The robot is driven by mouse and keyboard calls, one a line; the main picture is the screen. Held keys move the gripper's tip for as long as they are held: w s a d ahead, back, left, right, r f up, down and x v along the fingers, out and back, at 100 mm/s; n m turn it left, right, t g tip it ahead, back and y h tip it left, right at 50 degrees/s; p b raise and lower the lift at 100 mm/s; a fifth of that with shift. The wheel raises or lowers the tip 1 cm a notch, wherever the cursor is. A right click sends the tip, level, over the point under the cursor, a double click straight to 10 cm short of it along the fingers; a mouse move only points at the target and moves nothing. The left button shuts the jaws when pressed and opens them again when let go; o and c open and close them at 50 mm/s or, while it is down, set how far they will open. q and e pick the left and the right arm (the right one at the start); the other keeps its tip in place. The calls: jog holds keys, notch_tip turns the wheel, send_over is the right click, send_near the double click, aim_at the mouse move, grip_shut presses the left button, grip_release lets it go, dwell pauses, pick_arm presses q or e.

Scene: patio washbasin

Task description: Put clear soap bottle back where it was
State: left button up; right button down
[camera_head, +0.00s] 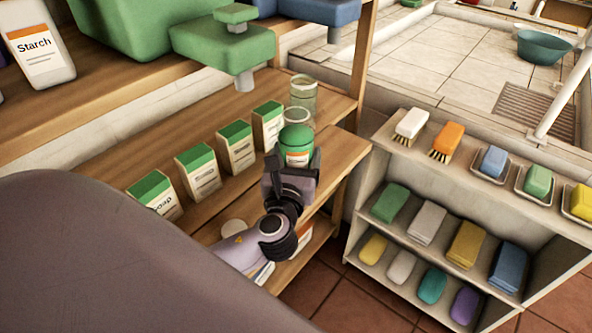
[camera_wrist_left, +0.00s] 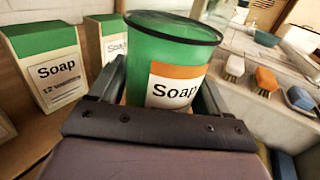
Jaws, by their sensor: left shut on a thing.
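A green, round soap container (camera_head: 296,143) with a white and orange "Soap" label is held in my left gripper (camera_head: 290,172) in the head view. It also shows large and close in the left wrist view (camera_wrist_left: 172,62), a little tilted, with a dark rim on top. The left gripper's fingers (camera_wrist_left: 160,100) are shut on its two sides. I cannot tell if its wall is clear with green inside. In the head view it is at the right end of the wooden shelf (camera_head: 215,115); I cannot tell whether it touches the shelf. My right gripper is not in view.
Clear glass jars (camera_head: 303,92) stand just behind the held container. Several green-topped soap boxes (camera_head: 236,146) line the shelf to its left. A green dispenser (camera_head: 225,50) hangs above. A grey rack (camera_head: 400,165) with brushes and soap bars stands at right.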

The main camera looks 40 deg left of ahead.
pick_arm(q)
notch_tip(320, 180, down, 3)
jog(key=shift+r+b, duration=0.2)
jog(key=shift+b, duration=0.1)
jog(key=shift+f, duration=0.15)
jog(key=shift+f, duration=0.15)
jog(key=o, duration=1.5)
jog(key=shift+f, duration=0.1)
jog(key=shift+r, duration=0.25)
jog(key=v, duration=1.2)
jog(key=shift+s+f, duration=0.1)
